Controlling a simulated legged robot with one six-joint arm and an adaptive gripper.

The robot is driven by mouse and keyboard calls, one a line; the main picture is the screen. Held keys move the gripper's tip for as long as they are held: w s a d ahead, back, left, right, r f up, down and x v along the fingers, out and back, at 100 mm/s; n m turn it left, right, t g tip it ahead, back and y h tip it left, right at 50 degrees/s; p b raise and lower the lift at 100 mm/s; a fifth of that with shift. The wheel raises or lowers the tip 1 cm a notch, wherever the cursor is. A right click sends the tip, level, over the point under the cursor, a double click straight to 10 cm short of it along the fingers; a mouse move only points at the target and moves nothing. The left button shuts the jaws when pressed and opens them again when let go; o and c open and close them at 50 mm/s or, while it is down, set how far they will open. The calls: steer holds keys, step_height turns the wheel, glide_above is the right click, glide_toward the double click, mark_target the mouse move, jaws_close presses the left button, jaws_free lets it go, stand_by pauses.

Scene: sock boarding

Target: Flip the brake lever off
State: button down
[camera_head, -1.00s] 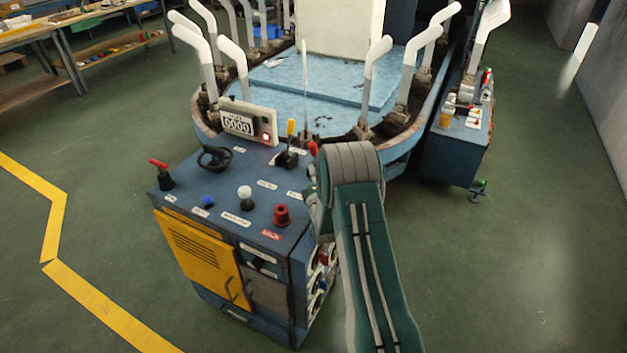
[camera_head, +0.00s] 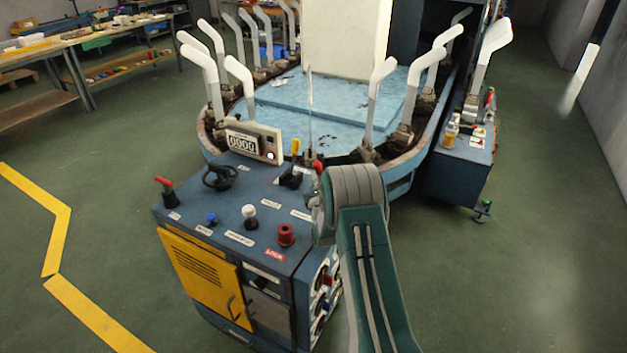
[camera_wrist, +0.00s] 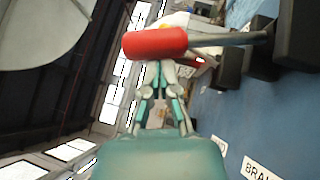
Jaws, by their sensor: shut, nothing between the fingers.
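The brake lever has a red cylindrical grip (camera_wrist: 154,43) on a grey rod that runs right to a dark base in the wrist view. A partly cut-off label (camera_wrist: 258,169) beginning "BRA" lies on the blue panel. My gripper (camera_wrist: 160,72) is shut and empty, its fingertips right at the red grip, which covers their ends. I cannot tell whether they touch. In the head view only the red tip of the lever (camera_head: 318,168) shows beside my arm, which hides my gripper and the lever's base.
The blue control console (camera_head: 190,225) carries a red-handled lever (camera_head: 165,187), a black handwheel (camera_head: 220,176), a yellow-handled lever (camera_head: 295,147), several knobs and a counter (camera_head: 243,143). Behind it stands the boarding machine with white sock forms (camera_head: 378,85). Green floor is open to the right.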

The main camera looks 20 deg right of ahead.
steer(key=shift+w+d+r, duration=0.1)
steer(key=shift+d+r, duration=0.05)
steer(key=shift+r, duration=0.05)
steer(key=w+d+r+m+g, duration=0.1)
steer(key=w+d+m+g, duration=0.1)
steer(key=shift+d+r+m+g, duration=0.25)
steer(key=shift+r+m+g, duration=0.05)
steer(key=shift+r+g, duration=0.1)
steer(key=shift+w+d+r+m+g+y, duration=0.15)
steer(key=shift+w+d+m+g+y, duration=0.6)
steer(key=shift+d+g, duration=0.3)
steer(key=shift+w+d, duration=0.5)
steer(key=shift+d, duration=0.15)
